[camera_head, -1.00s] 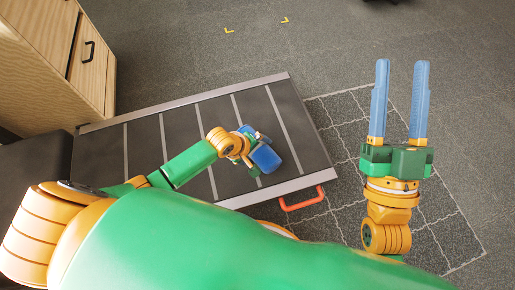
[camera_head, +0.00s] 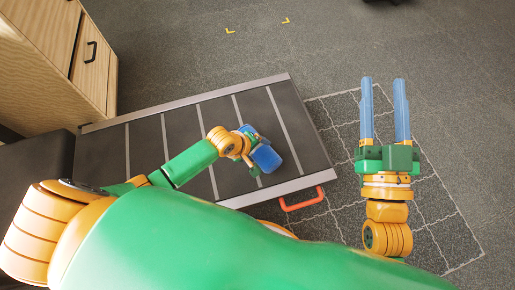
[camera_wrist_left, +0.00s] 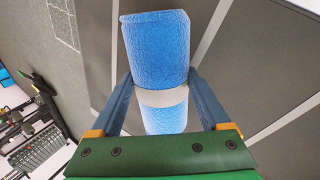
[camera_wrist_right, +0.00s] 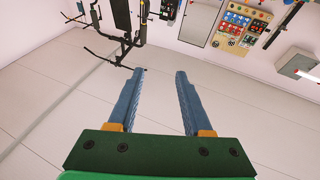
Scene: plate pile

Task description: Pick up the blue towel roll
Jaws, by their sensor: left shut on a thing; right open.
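The blue towel roll (camera_head: 265,158) lies on the dark striped bench top (camera_head: 180,123) near its right end. In the left wrist view the towel roll (camera_wrist_left: 158,48) has a pale band around its middle and sits between the two fingers. My left gripper (camera_wrist_left: 160,95) is shut on the roll, one finger at each side near the band. In the head view my left gripper (camera_head: 250,150) partly hides the roll. My right gripper (camera_head: 383,80) is open and empty, raised to the right of the bench; it also shows in the right wrist view (camera_wrist_right: 160,72).
An orange handle (camera_head: 302,199) sticks out from the bench's right front edge. A wooden cabinet (camera_head: 60,60) stands at the upper left. A tiled mat (camera_head: 440,225) lies on the floor at the right. The open floor behind the bench is clear.

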